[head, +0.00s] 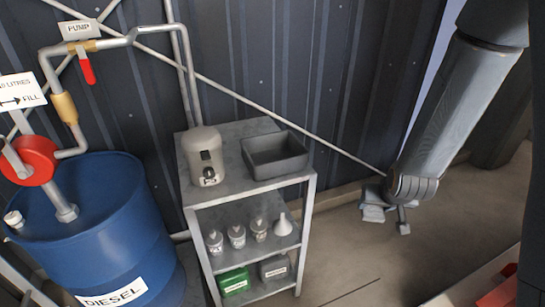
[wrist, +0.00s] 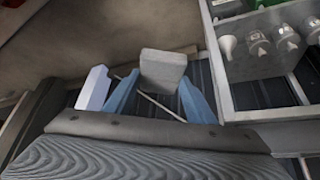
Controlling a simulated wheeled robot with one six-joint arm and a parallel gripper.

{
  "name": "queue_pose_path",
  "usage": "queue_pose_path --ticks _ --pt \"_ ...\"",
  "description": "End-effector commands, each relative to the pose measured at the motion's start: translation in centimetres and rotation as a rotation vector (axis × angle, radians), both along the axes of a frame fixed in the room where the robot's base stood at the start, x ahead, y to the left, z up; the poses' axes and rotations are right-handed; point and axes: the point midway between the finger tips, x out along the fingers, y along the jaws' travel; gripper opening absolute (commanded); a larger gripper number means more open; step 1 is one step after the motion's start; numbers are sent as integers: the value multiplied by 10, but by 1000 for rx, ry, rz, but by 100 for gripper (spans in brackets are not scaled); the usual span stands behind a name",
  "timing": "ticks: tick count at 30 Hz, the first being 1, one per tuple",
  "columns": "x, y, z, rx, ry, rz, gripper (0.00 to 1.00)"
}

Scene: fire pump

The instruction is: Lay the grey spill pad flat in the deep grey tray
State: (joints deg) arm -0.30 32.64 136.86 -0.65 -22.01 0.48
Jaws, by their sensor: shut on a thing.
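The deep grey tray (head: 281,169) stands on the right part of the top shelf in the head view, and its inside looks empty. My gripper (head: 385,208) hangs to the right of the shelf unit, apart from it. In the wrist view my gripper (wrist: 158,88) has its two blue fingers on either side of the grey spill pad (wrist: 163,68), shut on it. The pad looks like a flat, pale grey rectangle beyond the fingertips. In the head view it is small and hard to tell from the gripper. The tray is not visible in the wrist view.
A grey-beige canister (head: 203,152) stands left of the tray on the shelf unit (head: 232,185). Lower shelves hold bottles, a white funnel (head: 283,225) and a green box (head: 234,281). A blue diesel drum (head: 95,225) stands left. A diagonal pipe runs along the wall behind.

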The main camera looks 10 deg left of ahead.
Motion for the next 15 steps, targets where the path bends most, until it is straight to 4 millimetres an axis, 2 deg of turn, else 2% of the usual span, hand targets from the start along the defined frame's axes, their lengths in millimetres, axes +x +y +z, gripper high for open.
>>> queue_pose_path --ticks 1,8,11,15 --pt "8 14 9 2 -8 25 32" --pt "25 70 48 9 -9 122 32" --pt "30 106 75 11 -10 181 32" --pt "30 168 124 13 -12 280 32"
